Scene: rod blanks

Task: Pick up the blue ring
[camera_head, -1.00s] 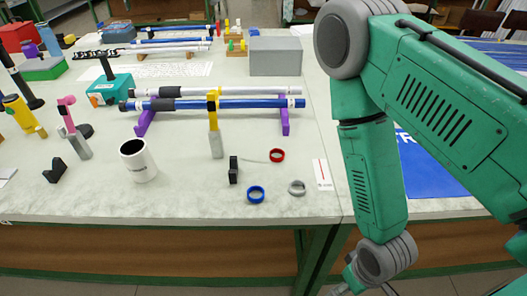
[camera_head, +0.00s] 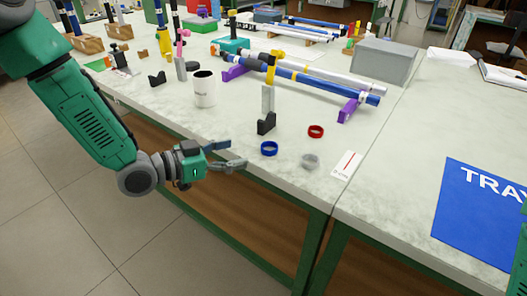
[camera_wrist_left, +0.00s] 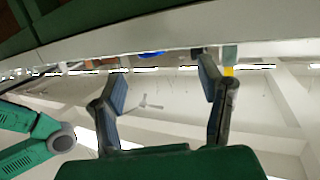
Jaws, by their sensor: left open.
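The blue ring (camera_head: 269,152) lies flat on the pale table near its front edge. My left gripper (camera_head: 236,154) is open and empty just left of the ring, by the table's front edge, its fingers pointing right towards it. The fingers do not touch the ring. In the left wrist view my left gripper (camera_wrist_left: 164,80) shows its two fingers spread apart, with a blurred blue patch (camera_wrist_left: 151,53) at the table edge between them, perhaps the ring. My right gripper is out of view.
A red ring (camera_head: 316,134) and a grey ring (camera_head: 310,164) lie right of the blue one. A black block (camera_head: 266,124) stands close behind it. A white cup (camera_head: 204,94) stands further left. A blue tray mat (camera_head: 470,215) lies at right.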

